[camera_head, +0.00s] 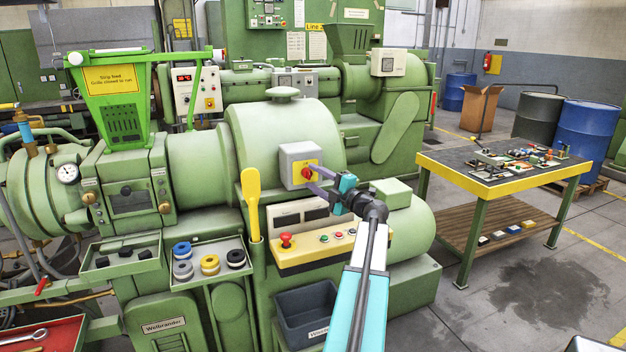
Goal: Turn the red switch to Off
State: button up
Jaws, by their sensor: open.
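The red switch (306,173) is a rotary knob on a yellow plate, on the front of a grey box (289,152) fixed to the green extruder. My gripper (314,180) is in front of the box, with its two purple fingers pointing left towards the knob. The fingers are apart, one near the knob's upper right and one lower right. I cannot tell whether they touch the knob. My arm reaches up from the bottom of the picture. The knob's exact setting and the plate's lettering are too small to read.
Below the switch is a yellow-fronted panel (304,253) with a red mushroom button (286,240) and small buttons. A yellow upright handle (251,203) stands to the left. A dark grey bin (306,312) sits below. A workbench (440,164) stands at right, with open floor before it.

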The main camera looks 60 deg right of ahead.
jog(key=b+v, duration=0.2)
jog(key=v, duration=1.1)
dwell(0.4)
